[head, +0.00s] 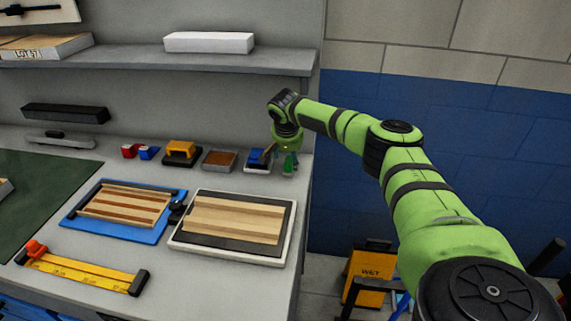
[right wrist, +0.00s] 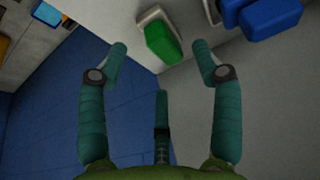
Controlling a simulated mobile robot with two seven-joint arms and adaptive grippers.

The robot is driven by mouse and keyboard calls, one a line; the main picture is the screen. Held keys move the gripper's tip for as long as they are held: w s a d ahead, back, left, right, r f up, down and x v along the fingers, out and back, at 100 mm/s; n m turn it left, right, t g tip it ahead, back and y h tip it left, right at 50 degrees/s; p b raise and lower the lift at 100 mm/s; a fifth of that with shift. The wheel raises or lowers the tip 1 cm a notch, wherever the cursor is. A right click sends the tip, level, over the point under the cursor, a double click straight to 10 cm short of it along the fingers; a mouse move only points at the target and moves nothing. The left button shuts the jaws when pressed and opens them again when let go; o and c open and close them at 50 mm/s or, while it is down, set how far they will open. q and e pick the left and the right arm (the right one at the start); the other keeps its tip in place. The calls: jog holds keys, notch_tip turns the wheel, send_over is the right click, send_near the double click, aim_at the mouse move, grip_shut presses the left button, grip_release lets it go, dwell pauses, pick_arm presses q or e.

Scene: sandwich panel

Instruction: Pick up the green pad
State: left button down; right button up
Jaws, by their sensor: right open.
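The green pad (head: 290,164) sits near the right end of the workbench, partly hidden by my right gripper (head: 285,153). In the right wrist view the green pad (right wrist: 162,43) lies on a small pale holder (right wrist: 149,18). My right gripper (right wrist: 161,48) is open and empty, with its fingertips on either side of the pad in that view. The pad appears beyond the fingers; I cannot tell the exact gap. My left gripper is not in view.
A blue block in a tray (head: 257,160) stands just left of the pad, close to my right gripper. Further left are a brown pad (head: 219,160) and a yellow block (head: 181,151). A framed striped panel (head: 288,240) lies in front. A shelf (head: 150,63) overhangs the bench's back.

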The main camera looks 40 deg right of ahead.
aim_at(291, 163)
jog(key=x, duration=0.3)
jog(key=shift+s+f, duration=0.2)
jog(key=shift+f, duration=0.15)
jog(key=shift+w+d+f, duration=0.1)
jog(key=shift+w+f, duration=0.05)
jog(key=shift+f, duration=0.15)
jog(key=shift+w+f, duration=0.1)
jog(key=shift+f, duration=0.05)
jog(key=c, duration=1.2)
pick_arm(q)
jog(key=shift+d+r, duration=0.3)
